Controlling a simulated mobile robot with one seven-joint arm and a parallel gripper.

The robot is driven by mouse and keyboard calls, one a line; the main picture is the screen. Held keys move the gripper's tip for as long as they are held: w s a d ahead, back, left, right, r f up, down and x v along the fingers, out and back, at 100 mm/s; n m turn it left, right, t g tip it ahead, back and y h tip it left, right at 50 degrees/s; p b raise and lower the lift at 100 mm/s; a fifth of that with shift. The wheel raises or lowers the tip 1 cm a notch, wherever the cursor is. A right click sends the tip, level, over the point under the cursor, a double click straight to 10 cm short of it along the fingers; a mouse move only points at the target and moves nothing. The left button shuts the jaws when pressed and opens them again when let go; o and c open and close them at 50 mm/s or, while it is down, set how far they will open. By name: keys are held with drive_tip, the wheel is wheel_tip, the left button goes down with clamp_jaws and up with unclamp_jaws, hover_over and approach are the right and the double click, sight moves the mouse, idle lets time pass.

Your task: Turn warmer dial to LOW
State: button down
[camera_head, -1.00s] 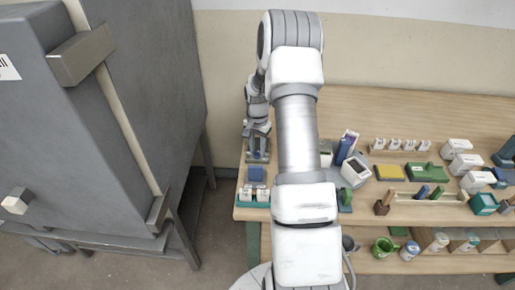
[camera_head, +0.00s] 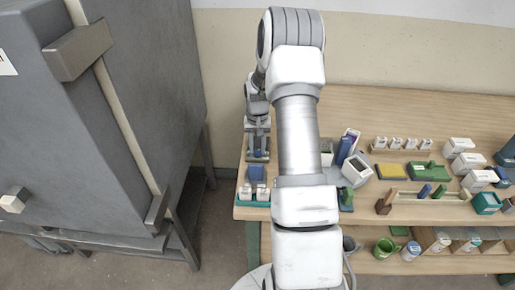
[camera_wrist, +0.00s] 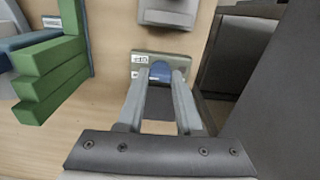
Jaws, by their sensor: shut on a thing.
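The warmer dial (camera_wrist: 161,72) is a blue knob on a small grey-green panel (camera_wrist: 137,58) with white labels, too small to read for certain. In the wrist view my gripper (camera_wrist: 161,80) reaches it from above, with one finger on each side, shut on the knob. In the head view my gripper (camera_head: 258,146) is at the left end of the wooden bench, with a bit of blue between the fingers. The dial's pointer direction cannot be made out.
A large grey kiln (camera_head: 150,90) stands left of the bench. A blue block (camera_head: 256,174) and a teal tray (camera_head: 243,202) with white items sit in front of my gripper. Boxes and tools crowd the bench's right side. Green blocks (camera_wrist: 50,75) show left in the wrist view.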

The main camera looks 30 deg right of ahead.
sight(257, 150)
drive_tip(key=shift+n, duration=2.2)
drive_tip(key=c, duration=0.6)
unclamp_jaws()
drive_tip(key=shift+o, duration=0.2)
wheel_tip(257, 150, up, 18)
drive_tip(key=shift+f+p, duration=0.25)
drive_tip(key=shift+p, duration=0.05)
